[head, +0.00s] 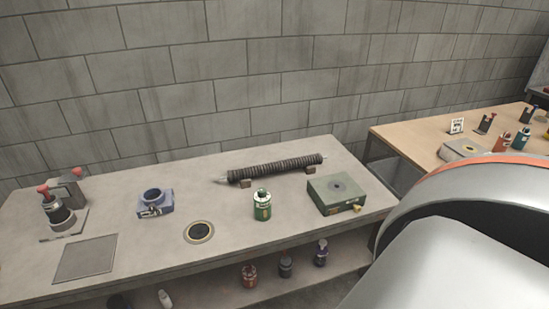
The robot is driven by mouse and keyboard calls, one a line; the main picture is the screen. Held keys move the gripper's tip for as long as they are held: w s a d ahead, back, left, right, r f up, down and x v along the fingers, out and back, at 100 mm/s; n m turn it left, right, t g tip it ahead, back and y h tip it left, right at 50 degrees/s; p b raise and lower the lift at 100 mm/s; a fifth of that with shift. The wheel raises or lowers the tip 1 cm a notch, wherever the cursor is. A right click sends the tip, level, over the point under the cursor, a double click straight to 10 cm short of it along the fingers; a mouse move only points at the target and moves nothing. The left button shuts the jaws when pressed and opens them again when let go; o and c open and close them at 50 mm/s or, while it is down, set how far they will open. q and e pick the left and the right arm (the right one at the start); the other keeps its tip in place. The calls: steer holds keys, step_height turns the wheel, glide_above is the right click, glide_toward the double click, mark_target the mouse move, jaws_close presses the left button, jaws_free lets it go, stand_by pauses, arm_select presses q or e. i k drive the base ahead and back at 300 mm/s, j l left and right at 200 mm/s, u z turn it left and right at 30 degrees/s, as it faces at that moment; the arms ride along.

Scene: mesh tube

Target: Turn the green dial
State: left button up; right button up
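A squat green box (336,197) sits at the right end of the grey table. It has a dark round disc on its top face and a small yellow part low at its front right. I cannot tell whether the disc is the green dial; no dial stands out clearly as green. A green canister (262,206) with a label stands upright to the left of the box, apart from it. Neither of my grippers is in view.
On the grey table (110,215) are a ribbed black tube (275,169), a blue clamp-like part (155,202), a dark ring (199,231) and a red-knobbed device (56,210). Bottles stand on the shelf below. A wooden table (400,135) is at right. My arm link covers the lower right.

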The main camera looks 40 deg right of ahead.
mark_target(262, 191)
steer(key=k+l+u, duration=0.1)
steer(key=l, duration=0.35)
steer(key=k+l+u, duration=0.1)
steer(key=k+l, duration=0.2)
steer(key=l, duration=0.15)
steer(key=k+l, duration=0.2)
steer(key=l, duration=0.25)
steer(key=k+l+u, duration=0.15)
steer(key=l, duration=0.25)
steer(key=k+l, duration=0.05)
steer(key=k, duration=0.05)
